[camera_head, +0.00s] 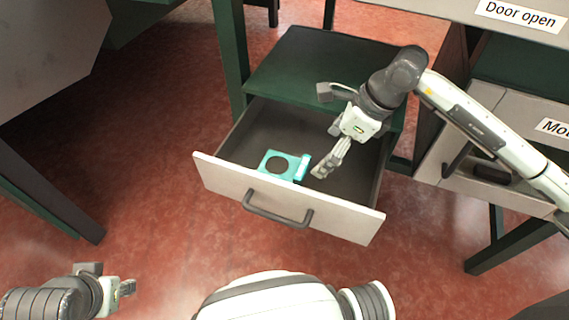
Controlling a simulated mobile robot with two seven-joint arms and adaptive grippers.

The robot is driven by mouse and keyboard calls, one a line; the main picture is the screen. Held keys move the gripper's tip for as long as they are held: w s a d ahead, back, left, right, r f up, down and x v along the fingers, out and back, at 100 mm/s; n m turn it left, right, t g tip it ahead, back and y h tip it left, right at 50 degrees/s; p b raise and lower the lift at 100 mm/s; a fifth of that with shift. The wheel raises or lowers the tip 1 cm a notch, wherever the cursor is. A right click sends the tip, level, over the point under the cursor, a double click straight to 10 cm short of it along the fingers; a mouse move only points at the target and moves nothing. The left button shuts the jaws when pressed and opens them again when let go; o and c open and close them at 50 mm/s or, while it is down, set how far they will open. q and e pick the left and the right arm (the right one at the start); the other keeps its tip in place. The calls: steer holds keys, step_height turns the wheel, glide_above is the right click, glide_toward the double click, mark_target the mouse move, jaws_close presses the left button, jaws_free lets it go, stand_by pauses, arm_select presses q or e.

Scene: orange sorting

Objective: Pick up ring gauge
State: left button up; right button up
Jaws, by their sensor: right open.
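The ring gauge (292,164) is a teal flat piece with a round dark hole and a lighter raised block at its right end. It lies on the floor of the open drawer (222,170), near the front panel. My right gripper (321,171) is inside the drawer area, just right of the gauge, pointing down and left. Its jaws are open and appear empty, apart from the gauge. My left gripper (130,287) is at the lower left, far from the drawer; whether its fingers are open is too small to tell.
The drawer's grey front panel has a dark handle (278,209). A dark green cabinet top (318,65) stands behind the drawer. A closed drawer front (437,154) with a handle is at the right, and a "Door open" label (519,15) is above. Red floor is clear at left.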

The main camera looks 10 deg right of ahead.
mark_target(305, 167)
steer(key=x, duration=0.8)
steer(key=shift+w+a+r, duration=0.15)
steer(key=shift+w+a, duration=0.05)
steer(key=shift+a, duration=0.15)
steer(key=c, duration=1.2)
